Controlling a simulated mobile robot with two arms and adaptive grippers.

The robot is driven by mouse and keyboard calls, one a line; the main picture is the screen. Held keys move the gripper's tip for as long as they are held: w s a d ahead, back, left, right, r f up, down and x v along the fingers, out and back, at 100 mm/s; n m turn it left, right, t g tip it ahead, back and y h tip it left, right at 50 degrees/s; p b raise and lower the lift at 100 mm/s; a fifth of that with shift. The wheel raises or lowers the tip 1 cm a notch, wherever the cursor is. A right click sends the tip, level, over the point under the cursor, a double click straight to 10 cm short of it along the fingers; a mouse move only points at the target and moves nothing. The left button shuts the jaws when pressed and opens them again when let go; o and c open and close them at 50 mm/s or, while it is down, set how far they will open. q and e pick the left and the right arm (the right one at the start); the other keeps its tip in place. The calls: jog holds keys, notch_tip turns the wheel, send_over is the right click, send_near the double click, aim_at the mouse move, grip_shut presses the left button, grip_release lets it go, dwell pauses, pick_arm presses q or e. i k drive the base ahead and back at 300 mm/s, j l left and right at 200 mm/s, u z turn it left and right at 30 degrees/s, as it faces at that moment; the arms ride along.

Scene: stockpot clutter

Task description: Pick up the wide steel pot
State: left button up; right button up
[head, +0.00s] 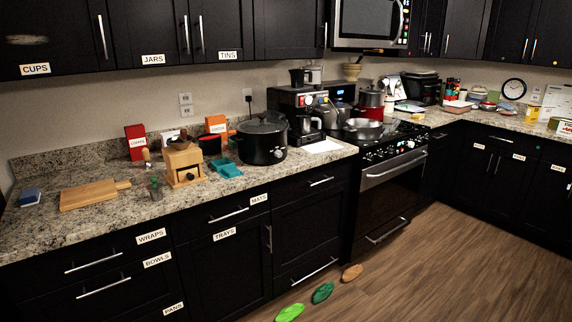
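A wide, low steel pot (362,130) sits on the near left part of the black stove top (392,141). It is upright, and its shiny side faces me. A red pot (368,112) stands just behind it, and a taller steel vessel (326,117) stands close to its left. I cannot tell whether these touch it. Neither of my grippers is in view.
A black slow cooker (262,141), a wooden grinder (184,164), a teal cloth (226,168) and a cutting board (90,195) sit on the left counter. A coffee machine (295,108) stands left of the stove. Green and brown leaf-shaped items lie on the floor (420,270), otherwise clear.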

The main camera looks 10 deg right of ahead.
aim_at(358, 128)
jog(key=i+l+z, duration=0.2)
jog(key=z, duration=0.2)
jog(key=i+z, duration=0.75)
jog(key=i+j+z, duration=0.2)
jog(key=i+z, duration=0.15)
jog(key=i+u, duration=0.1)
jog(key=i, duration=0.5)
jog(key=i+l+u, duration=0.1)
jog(key=i, duration=0.45)
jog(key=i+l+u, duration=0.1)
jog(key=i, duration=0.5)
